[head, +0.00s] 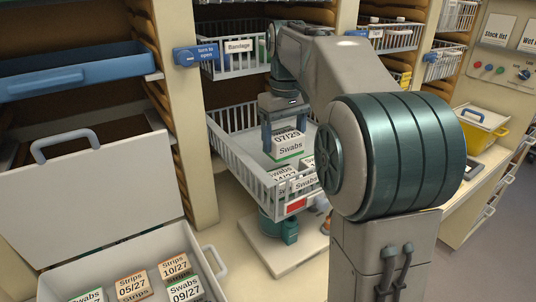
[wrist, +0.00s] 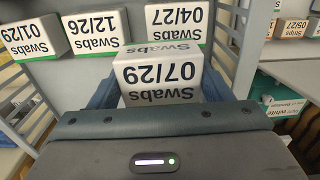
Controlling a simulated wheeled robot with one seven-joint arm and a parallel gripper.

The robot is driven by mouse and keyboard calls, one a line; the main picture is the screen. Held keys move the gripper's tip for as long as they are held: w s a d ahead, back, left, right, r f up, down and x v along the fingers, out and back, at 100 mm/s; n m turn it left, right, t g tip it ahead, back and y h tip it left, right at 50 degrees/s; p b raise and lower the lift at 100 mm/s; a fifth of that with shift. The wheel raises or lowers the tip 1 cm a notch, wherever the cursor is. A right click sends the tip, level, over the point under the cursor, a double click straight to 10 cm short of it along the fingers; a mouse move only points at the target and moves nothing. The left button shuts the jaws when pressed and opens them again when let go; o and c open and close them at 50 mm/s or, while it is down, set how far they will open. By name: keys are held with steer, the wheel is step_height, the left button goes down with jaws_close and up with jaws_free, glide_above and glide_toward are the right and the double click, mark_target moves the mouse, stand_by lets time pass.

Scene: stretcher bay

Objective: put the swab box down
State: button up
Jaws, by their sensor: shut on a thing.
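My gripper (head: 286,136) is shut on a white swab box marked 07/29 (head: 289,147), with one blue finger on each side of it. The held box (wrist: 160,75) is upright and its label faces the wrist camera. It is over the inside of a white wire basket (head: 232,160), which is pulled out from the shelf. I cannot tell whether its underside touches the basket floor. More swab boxes stand in the basket: 04/27 (wrist: 177,20), 12/26 (wrist: 96,32) and 01/29 (wrist: 33,38) show in the wrist view, in a row beyond the held box.
A white bin with a raised lid (head: 95,190) at front left holds several Strips and Swabs boxes. A yellow bin (head: 478,138) stands at right.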

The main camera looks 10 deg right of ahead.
steer(key=w+a+f, duration=0.2)
steer(key=w+a+f+p, duration=0.1)
steer(key=w+a+f, duration=0.1)
steer(key=w, duration=0.1)
steer(key=shift+a, duration=0.2)
steer(key=shift+f+p, duration=0.45)
steer(key=shift+f, duration=1.6)
steer(key=shift+f, duration=0.1)
steer(key=o, duration=0.7)
step_height(320, 180, up, 12)
steer(key=shift+r, duration=0.15)
